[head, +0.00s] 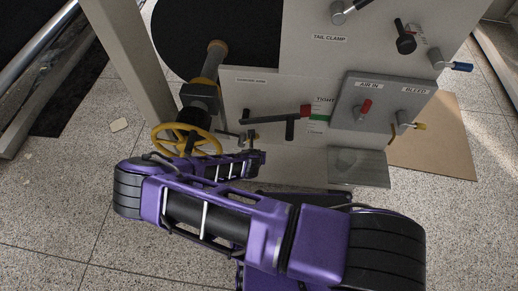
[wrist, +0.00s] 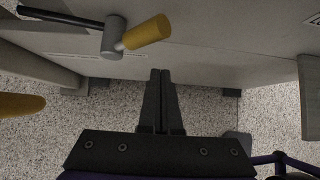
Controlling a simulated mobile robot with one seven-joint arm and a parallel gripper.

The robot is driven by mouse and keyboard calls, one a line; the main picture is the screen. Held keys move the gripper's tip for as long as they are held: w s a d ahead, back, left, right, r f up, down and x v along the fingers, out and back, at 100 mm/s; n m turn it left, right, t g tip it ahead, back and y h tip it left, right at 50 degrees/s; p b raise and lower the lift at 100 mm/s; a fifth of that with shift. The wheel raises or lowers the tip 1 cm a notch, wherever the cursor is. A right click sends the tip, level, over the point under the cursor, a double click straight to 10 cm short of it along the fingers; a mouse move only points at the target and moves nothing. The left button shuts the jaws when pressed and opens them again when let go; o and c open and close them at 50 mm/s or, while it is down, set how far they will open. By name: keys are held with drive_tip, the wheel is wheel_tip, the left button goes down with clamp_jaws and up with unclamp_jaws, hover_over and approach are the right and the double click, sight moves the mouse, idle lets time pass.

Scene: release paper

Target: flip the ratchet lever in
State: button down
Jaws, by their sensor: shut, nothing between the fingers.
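A small lever with a yellow grip (wrist: 147,33) and a grey hub (wrist: 114,37) stands out from the panel in the wrist view. It looks like the ratchet lever, though no label on it can be read. A dark rod (wrist: 60,16) runs left from the hub. My gripper (wrist: 161,74) is shut and empty, its fingertips just below the yellow grip in the picture and apart from it. In the head view my gripper (head: 252,146) is low in front of the panel, where its fingertips and the small lever are hard to tell apart.
A yellow handwheel (head: 186,140) is left of my gripper. A dark bar with a red end (head: 305,111) crosses the panel beside a TIGHT label.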

drive_tip(key=s+a+r, duration=0.4)
drive_tip(key=shift+s+a+p, duration=0.25)
drive_tip(key=shift+s+p, duration=0.05)
drive_tip(key=shift+p, duration=0.05)
idle(0.3)
